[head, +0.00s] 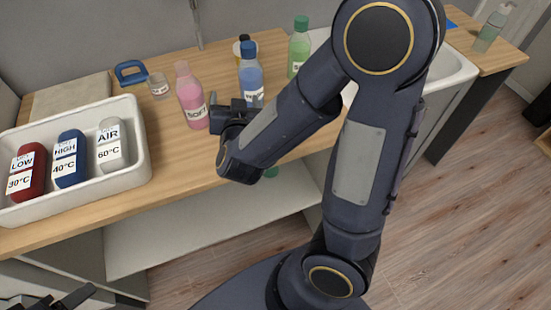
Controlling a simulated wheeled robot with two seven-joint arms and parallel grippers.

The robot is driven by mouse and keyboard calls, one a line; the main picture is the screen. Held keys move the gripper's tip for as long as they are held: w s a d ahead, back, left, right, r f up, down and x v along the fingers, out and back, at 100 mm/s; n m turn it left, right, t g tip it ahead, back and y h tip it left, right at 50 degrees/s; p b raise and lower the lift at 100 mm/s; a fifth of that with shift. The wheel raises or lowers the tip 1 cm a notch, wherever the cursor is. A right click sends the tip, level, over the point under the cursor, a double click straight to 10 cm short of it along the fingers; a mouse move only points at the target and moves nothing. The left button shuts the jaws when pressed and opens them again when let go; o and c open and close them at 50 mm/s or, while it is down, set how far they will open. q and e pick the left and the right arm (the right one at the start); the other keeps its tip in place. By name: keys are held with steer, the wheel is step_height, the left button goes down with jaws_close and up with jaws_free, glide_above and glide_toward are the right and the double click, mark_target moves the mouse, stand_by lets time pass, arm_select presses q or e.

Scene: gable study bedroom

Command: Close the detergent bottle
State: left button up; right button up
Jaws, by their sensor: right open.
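The blue bottle (250,80) with a dark blue top stands upright on the wooden counter. Its label is partly covered by my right gripper, so I cannot read it fully. My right gripper (234,104) is open, just in front of this bottle and to the right of the pink bottle (191,97). I cannot tell whether it touches either bottle. The pink bottle's label reads SOFT. The green bottle (299,48) with a green top stands farther right, near the sink. My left gripper (72,299) shows only partly at the bottom left edge, away from the bottles.
A white tray (143,160) holds red, blue and white containers at the left. A small clear cup (158,86), a blue-handled item (130,73) and a grey board (70,95) lie behind it. A soap dispenser (492,30) stands beyond the sink (455,72).

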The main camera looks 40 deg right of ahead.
steer(key=s+a+r+n+g+y, duration=0.1)
steer(key=s+a+r+n+y, duration=0.3)
steer(key=y, duration=0.6)
steer(key=s+f+n+g, duration=0.1)
steer(key=s+f+g, duration=0.1)
steer(key=s, duration=0.7)
steer(key=s+f+n+g, duration=0.1)
steer(key=s+f+g, duration=0.1)
steer(key=s+g, duration=0.3)
steer(key=s, duration=0.4)
steer(key=shift+d+y, duration=0.35)
steer(key=shift+y, duration=0.05)
